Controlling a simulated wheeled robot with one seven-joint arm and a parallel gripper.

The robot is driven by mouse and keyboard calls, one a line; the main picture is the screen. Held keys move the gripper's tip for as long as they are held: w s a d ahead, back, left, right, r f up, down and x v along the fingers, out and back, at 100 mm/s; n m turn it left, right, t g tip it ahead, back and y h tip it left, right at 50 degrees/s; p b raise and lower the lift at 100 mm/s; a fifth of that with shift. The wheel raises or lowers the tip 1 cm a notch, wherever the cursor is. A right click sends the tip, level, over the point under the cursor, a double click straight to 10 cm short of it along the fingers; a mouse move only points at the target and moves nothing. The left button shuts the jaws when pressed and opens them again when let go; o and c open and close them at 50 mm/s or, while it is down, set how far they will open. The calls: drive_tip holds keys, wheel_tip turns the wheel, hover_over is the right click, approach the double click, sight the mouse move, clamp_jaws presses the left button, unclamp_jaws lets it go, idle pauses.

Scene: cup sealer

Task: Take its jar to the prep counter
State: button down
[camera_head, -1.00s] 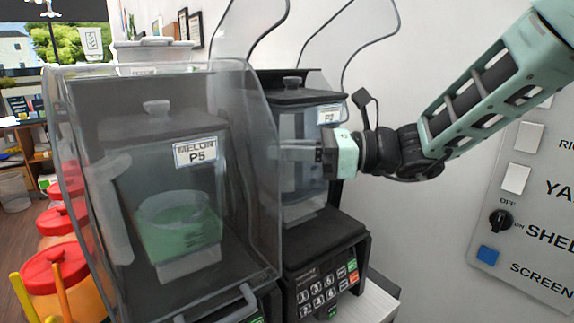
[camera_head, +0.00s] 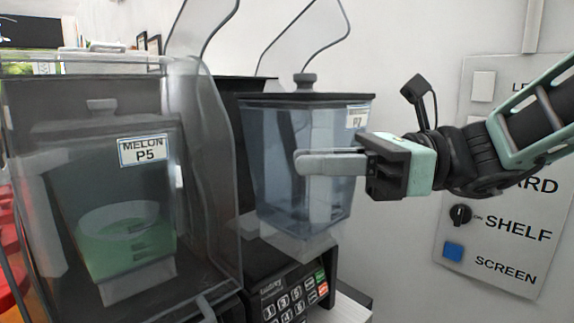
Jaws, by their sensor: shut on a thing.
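A clear jar (camera_head: 275,150) with a black lid and knob carries a white label reading P7 or similar, partly hidden. My gripper (camera_head: 308,164) reaches in from the right and is shut on this jar, its light grey fingers lying at the jar's side. The jar is upright and looks raised above its blender base (camera_head: 262,270), which has a keypad. Whether the jar's bottom is fully clear of the base is hard to tell. The prep counter cannot be made out.
A second blender at left holds a jar labelled MELON P5 (camera_head: 145,151) with green contents, behind a clear hood (camera_head: 215,170) close beside the held jar. Raised hood edges stand behind. A wall switch panel (camera_head: 455,254) is at right. Red-lidded containers (camera_head: 12,245) show at far left.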

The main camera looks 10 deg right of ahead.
drive_tip(key=r+p, duration=0.1)
drive_tip(key=s+d+r+p, duration=0.1)
drive_tip(key=s+r, duration=0.1)
drive_tip(key=shift+s+d+r+p, duration=0.15)
drive_tip(key=shift+d+r+p, duration=0.15)
drive_tip(key=shift+p, duration=0.1)
idle(0.5)
drive_tip(key=shift+s+f, duration=0.1)
drive_tip(key=shift+f, duration=0.05)
